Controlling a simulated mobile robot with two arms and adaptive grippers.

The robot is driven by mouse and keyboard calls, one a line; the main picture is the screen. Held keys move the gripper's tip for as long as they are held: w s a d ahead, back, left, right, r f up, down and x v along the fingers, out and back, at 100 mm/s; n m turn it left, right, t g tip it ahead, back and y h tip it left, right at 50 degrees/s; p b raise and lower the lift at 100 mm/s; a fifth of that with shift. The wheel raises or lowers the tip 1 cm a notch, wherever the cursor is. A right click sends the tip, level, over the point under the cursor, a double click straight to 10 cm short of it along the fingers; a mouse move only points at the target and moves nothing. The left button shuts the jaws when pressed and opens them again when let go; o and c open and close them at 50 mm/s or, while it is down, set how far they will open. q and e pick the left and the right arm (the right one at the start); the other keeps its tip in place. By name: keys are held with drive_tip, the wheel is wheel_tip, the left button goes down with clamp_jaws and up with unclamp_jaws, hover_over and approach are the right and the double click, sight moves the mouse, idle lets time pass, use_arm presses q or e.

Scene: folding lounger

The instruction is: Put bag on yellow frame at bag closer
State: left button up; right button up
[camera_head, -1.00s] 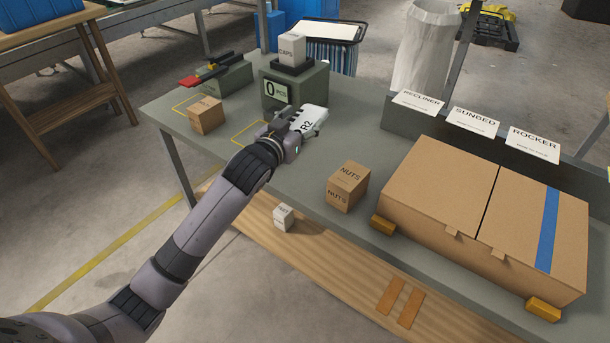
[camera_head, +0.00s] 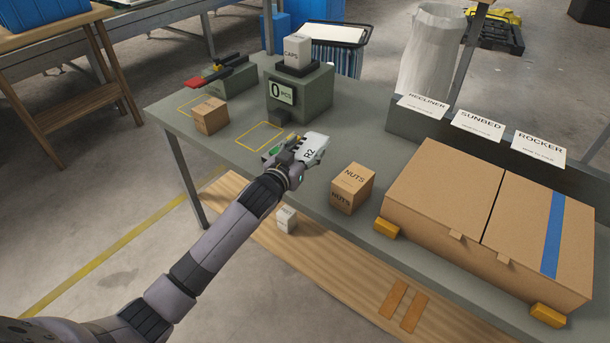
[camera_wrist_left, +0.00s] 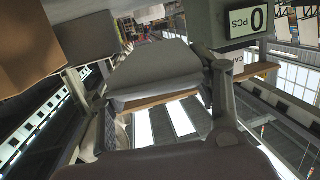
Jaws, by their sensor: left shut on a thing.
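My left gripper (camera_head: 296,152) is shut on a white bag (camera_head: 314,147) marked R2 and holds it over the table, in front of the scale. The bag shows as a pale grey shape (camera_wrist_left: 155,70) between the fingers in the left wrist view. The bag closer (camera_head: 222,77), a grey-green block with a red lever, stands at the table's far left. A yellow frame (camera_head: 182,107) is drawn on the table in front of it, partly hidden by a small brown box. A second yellow frame (camera_head: 241,138) lies before the scale, just left of my gripper. My right gripper is out of view.
The small brown box (camera_head: 211,116) stands at the closer's frame. The scale (camera_head: 312,95) reads 0 and carries a CAPS box (camera_head: 297,50). A NUTS box (camera_head: 352,188) and a large carton (camera_head: 440,185) stand to the right.

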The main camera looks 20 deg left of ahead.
use_arm(q)
hover_over(305, 182)
wheel_tip(305, 182, down, 5)
drive_tip(key=shift+f, duration=0.1)
wheel_tip(305, 182, down, 4)
drive_tip(key=shift+r, duration=0.25)
drive_tip(key=shift+f+b, duration=0.2)
drive_tip(key=shift+b, duration=0.1)
drive_tip(key=o, duration=1.2)
drive_tip(key=shift+c, duration=0.2)
